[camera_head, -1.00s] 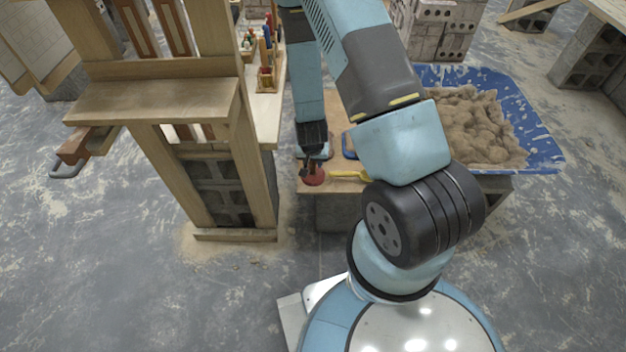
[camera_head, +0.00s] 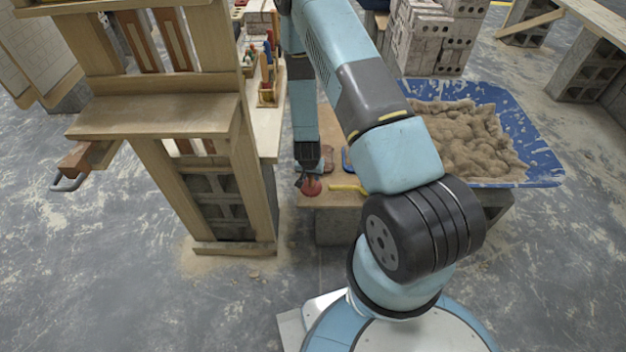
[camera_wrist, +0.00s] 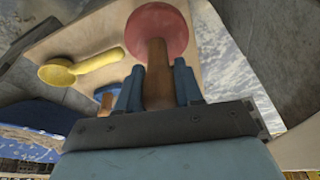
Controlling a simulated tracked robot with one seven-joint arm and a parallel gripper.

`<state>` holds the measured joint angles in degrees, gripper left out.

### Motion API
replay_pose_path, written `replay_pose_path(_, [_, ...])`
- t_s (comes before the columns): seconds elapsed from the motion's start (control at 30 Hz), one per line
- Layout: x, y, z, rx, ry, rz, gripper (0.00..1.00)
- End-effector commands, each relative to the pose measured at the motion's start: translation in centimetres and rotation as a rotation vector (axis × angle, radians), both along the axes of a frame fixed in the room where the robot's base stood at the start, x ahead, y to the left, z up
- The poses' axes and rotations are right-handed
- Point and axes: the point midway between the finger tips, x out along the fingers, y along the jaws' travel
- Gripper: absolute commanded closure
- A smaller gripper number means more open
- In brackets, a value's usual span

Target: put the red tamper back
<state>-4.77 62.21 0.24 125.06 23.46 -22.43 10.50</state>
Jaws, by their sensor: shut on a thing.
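The red tamper (camera_wrist: 156,33) has a round red head and a brown wooden handle. In the wrist view its handle stands between the two blue fingers of my gripper (camera_wrist: 158,88), which is shut on it. The red head lies beyond the fingertips, over the pale board. In the head view the tamper's red head (camera_head: 311,187) shows just below my gripper (camera_head: 308,172), near the front edge of the low wooden bench (camera_head: 325,200). I cannot tell whether the head touches the bench.
A yellow scoop-like tool (camera_wrist: 75,66) lies beside the tamper; it also shows in the head view (camera_head: 346,188). A wooden rack (camera_head: 150,115) stands close on the left. A blue tub (camera_head: 530,150) of mortar stands at right.

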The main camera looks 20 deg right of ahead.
Motion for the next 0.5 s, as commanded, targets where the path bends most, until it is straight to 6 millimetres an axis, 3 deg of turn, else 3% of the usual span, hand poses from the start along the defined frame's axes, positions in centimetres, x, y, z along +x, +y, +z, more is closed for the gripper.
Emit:
replay_pose_path(0.13, [1.2, -0.1, -1.3, 0.000, -0.001, 0.000, 0.93])
replay_pose_path(0.37, [1.9, -0.1, -2.4, 0.000, 0.000, -0.001, 0.93])
replay_pose_path(0.5, [1.9, -0.1, -4.0, 0.000, 0.001, 0.000, 0.93])
